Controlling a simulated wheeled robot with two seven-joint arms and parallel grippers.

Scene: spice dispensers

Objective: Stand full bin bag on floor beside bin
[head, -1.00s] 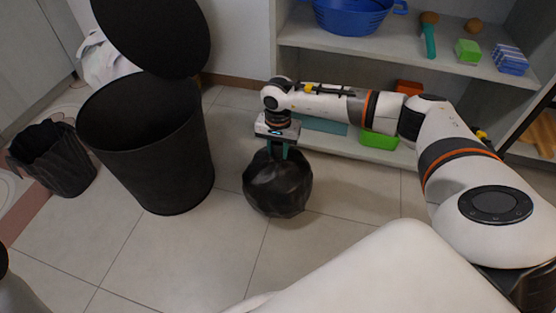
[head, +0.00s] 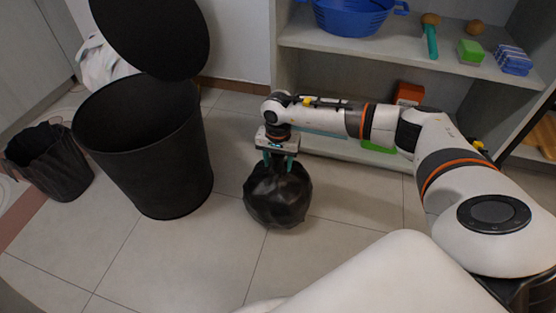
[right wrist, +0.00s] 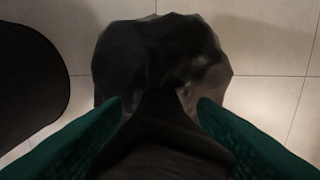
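The full black bin bag (head: 278,200) rests upright on the tiled floor, to the right of the tall black bin (head: 150,150) with a gap between them. My right gripper (head: 278,164) is right above the bag, pointing down, with its teal fingers spread apart. In the right wrist view the bag (right wrist: 165,50) lies below, and its narrow dark neck (right wrist: 160,110) stands between the two fingers, with gaps on both sides. The bin's round lid (head: 155,35) is raised. My left gripper is not in view.
A small dark wastebasket (head: 45,160) stands left of the bin, and a white bag (head: 103,60) is behind it. An open shelf (head: 390,60) with a blue basket (head: 350,15) stands behind my right arm. The floor in front of the bag is clear.

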